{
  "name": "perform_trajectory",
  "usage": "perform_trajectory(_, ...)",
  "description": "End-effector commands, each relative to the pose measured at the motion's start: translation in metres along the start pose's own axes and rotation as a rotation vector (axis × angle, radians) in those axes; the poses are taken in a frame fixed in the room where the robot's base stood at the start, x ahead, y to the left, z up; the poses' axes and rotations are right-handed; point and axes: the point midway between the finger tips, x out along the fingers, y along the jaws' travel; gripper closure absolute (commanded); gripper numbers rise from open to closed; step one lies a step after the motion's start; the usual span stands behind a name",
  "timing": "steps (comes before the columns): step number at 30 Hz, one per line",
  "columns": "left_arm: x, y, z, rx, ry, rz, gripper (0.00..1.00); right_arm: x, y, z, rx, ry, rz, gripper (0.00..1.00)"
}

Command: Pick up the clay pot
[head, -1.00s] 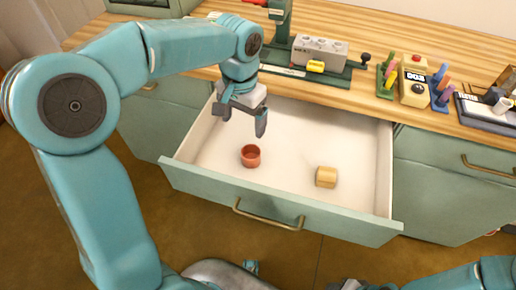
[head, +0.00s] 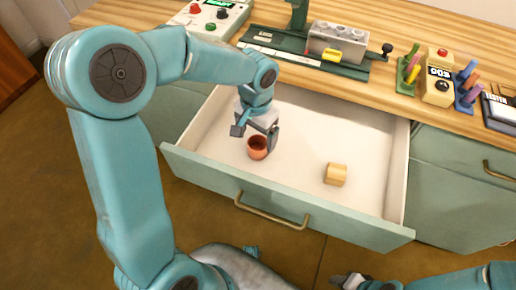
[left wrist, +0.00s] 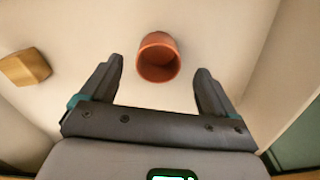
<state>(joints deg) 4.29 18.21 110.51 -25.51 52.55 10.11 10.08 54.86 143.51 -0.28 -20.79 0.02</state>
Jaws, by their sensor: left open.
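The clay pot (head: 257,148) is a small reddish-brown cup inside the open drawer (head: 300,120), left of its middle. In the left wrist view the clay pot (left wrist: 158,58) shows its open mouth, just beyond and between the two fingertips. My left gripper (head: 255,139) is open just above and beside the pot; its fingers also show spread and empty in the left wrist view (left wrist: 160,75). I cannot tell whether a finger touches the pot. Part of my right gripper (head: 350,282) shows at the bottom edge; its jaws are unclear.
A wooden block (head: 335,174) lies in the drawer, right of the pot, and also shows in the left wrist view (left wrist: 25,67). The drawer's front panel (head: 290,197) and side walls enclose the space. On the counter above stand a grey-and-green device (head: 335,42) and several coloured items.

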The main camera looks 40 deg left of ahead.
Motion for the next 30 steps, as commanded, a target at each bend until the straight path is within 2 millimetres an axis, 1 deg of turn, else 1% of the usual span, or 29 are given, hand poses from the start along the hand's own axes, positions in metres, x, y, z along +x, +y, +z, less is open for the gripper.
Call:
perform_trajectory(3, 0.022, 0.002, -0.001, 0.001, -0.005, 0.001, 0.11, 0.006, 0.002, 0.000, 0.000, 0.000, 0.000, 0.57)
perform_trajectory(7, 0.041, 0.002, -0.002, 0.000, -0.004, 0.000, 0.11, 0.010, 0.004, 0.000, 0.000, 0.000, 0.000, 0.57)
perform_trajectory(10, 0.047, 0.002, -0.003, 0.000, -0.001, 0.001, 0.11, 0.011, 0.004, 0.000, 0.000, 0.000, 0.000, 0.57)
perform_trajectory(17, 0.048, 0.002, -0.004, 0.000, 0.000, 0.001, 0.11, 0.010, 0.004, 0.000, 0.000, 0.000, 0.000, 0.57)
perform_trajectory(18, 0.048, 0.002, -0.004, 0.000, 0.000, 0.001, 0.24, 0.010, 0.004, 0.000, 0.000, 0.000, 0.000, 0.57)
perform_trajectory(20, 0.048, 0.002, -0.004, 0.000, 0.000, 0.001, 0.43, 0.010, 0.004, 0.000, 0.000, 0.000, 0.000, 0.57)
perform_trajectory(21, 0.048, 0.002, -0.004, 0.000, 0.000, 0.001, 0.56, 0.010, 0.004, 0.000, 0.000, 0.000, 0.000, 0.57)
perform_trajectory(23, 0.048, 0.002, -0.003, 0.000, -0.001, 0.001, 0.74, 0.010, 0.004, 0.000, 0.000, 0.000, 0.000, 0.57)
perform_trajectory(30, 0.047, 0.002, -0.004, 0.000, 0.000, 0.000, 0.74, 0.010, 0.004, 0.000, 0.000, 0.000, 0.000, 0.57)
